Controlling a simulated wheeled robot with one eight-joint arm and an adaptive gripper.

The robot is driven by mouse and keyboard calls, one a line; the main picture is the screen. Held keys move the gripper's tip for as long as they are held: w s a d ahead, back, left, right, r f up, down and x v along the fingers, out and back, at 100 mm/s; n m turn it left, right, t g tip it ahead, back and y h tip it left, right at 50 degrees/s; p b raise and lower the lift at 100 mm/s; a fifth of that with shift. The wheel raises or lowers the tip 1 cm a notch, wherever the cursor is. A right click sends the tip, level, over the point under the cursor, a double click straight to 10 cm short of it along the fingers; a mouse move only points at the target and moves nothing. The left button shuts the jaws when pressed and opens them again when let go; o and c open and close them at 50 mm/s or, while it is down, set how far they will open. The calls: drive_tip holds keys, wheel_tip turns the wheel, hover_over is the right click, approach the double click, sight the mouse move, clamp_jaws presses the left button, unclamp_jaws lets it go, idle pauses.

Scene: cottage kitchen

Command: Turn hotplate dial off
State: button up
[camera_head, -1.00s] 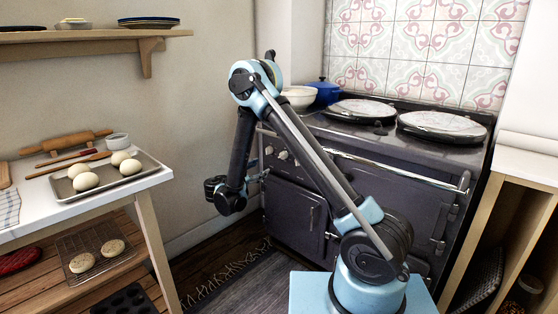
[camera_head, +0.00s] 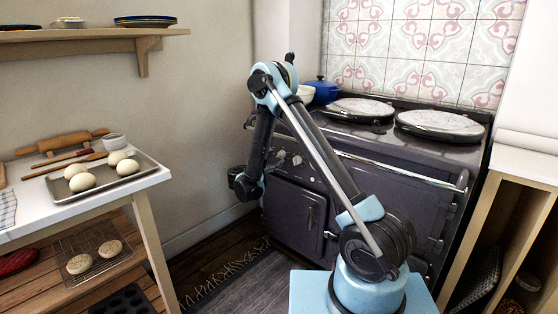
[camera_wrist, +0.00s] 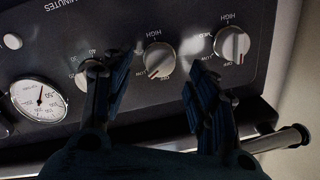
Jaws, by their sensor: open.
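The wrist view shows two pale round dials marked HIGH, LOW and OFF on the dark stove panel. The middle dial (camera_wrist: 158,60) lies ahead of the gap between my fingertips. The right dial (camera_wrist: 231,44) is beyond and right of my right finger. In the head view, two dials (camera_head: 281,155) (camera_head: 297,160) show on the stove front, while the gripper is hidden behind my arm.
A timer dial (camera_wrist: 84,76) marked in minutes is partly behind my left finger, beside a gauge (camera_wrist: 40,98). A metal rail (camera_wrist: 282,139) runs at the lower right. The stove (camera_head: 400,190) carries two round lids, a blue pot (camera_head: 325,92) and a bowl.

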sight(281, 155)
drive_tip(key=shift+x, duration=1.85)
drive_tip(key=c, duration=1.1)
